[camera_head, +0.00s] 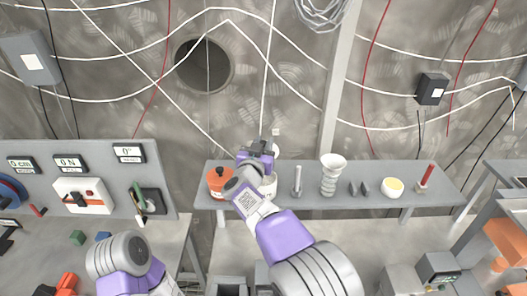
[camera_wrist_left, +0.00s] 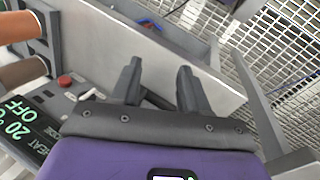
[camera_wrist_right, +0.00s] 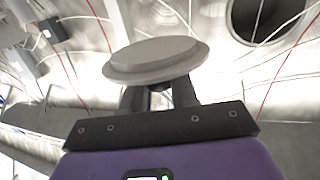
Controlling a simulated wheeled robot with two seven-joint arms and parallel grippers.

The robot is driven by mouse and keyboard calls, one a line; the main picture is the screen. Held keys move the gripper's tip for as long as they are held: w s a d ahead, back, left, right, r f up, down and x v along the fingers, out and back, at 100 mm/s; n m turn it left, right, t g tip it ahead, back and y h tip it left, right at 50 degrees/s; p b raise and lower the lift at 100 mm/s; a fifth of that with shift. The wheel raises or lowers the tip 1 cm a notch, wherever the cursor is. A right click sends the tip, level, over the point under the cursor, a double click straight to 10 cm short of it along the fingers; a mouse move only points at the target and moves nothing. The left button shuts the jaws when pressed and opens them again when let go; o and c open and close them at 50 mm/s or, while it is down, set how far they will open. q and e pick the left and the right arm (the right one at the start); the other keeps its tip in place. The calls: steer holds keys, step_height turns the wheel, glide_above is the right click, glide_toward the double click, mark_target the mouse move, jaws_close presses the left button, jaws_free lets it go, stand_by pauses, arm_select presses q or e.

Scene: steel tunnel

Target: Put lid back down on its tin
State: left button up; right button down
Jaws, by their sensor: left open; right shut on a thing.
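My right gripper (camera_head: 258,150) is over the left part of the back shelf in the head view. In the right wrist view the right gripper (camera_wrist_right: 160,95) is shut on a pale round lid (camera_wrist_right: 156,58), held by its underside or knob; I cannot tell which. A pale tin (camera_head: 269,187) stands on the shelf just below the right gripper, partly hidden by my arm. The lid is hard to make out in the head view. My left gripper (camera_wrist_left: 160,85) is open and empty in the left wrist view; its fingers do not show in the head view.
The grey shelf (camera_head: 420,196) also bears an orange pot (camera_head: 219,181) close left of the tin. An instrument panel (camera_head: 100,165) stands left.

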step_height(320, 180, down, 9)
steer(key=g, duration=0.1)
stand_by(0.6)
steer(key=shift+w, duration=0.1)
steer(key=shift+f+b, duration=0.25)
steer(key=shift+b, duration=0.1)
steer(key=c, duration=0.8)
jaws_free()
